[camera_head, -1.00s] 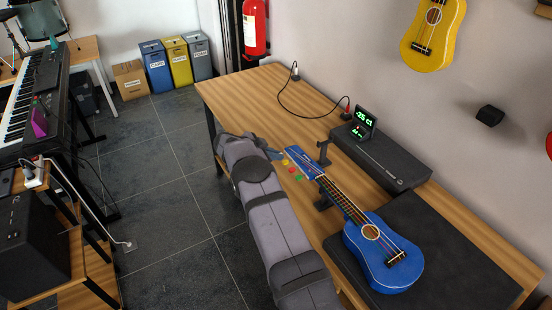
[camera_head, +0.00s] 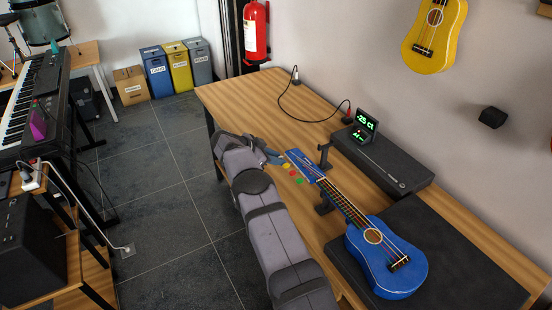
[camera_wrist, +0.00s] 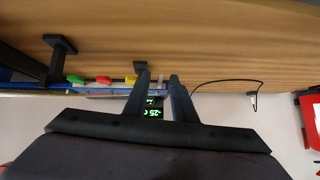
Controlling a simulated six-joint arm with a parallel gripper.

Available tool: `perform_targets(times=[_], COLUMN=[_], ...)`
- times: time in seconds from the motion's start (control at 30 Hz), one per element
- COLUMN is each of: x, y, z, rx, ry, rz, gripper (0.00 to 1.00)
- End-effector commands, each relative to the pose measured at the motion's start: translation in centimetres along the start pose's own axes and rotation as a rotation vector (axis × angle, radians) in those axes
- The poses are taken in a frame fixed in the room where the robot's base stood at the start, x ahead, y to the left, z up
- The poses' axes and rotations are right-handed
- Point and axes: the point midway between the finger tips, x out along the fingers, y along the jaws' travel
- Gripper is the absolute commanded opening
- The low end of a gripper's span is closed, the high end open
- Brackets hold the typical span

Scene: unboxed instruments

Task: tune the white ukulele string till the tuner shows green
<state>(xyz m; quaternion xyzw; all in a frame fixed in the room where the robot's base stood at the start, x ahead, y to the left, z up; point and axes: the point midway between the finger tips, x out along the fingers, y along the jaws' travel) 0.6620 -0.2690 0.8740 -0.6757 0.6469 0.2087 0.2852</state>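A blue ukulele (camera_head: 386,262) lies on the bench, its headstock toward my gripper. Along the headstock edge are a yellow peg (camera_head: 286,166), a red peg (camera_head: 293,173) and a green peg (camera_head: 299,181). In the wrist view a pale peg (camera_wrist: 160,77) shows beyond the yellow one, between my fingertips as seen; I cannot tell whether they touch it. It is hidden in the head view. My gripper (camera_wrist: 159,75) is open by the headstock; it also shows in the head view (camera_head: 279,158). The tuner display (camera_head: 366,122) reads about -25 in green digits.
The tuner stands on a long black case (camera_head: 385,162) on the wooden bench (camera_head: 250,92). A black neck stand (camera_head: 324,157) rises close beside the headstock. A dark mat (camera_head: 460,262) lies under the ukulele body. A black cable (camera_head: 300,114) runs behind.

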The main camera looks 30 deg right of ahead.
Motion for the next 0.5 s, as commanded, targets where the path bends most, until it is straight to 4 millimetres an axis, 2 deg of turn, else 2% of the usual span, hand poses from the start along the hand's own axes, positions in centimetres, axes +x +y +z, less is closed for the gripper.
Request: perform_targets(times=[0.33, 0.5], x=[-0.2, -1.3], y=[0.0, -0.1], z=[0.0, 0.1], rx=[0.001, 0.001], ry=[-0.001, -0.001], rz=[-0.001, -0.003], gripper=[0.24, 0.24])
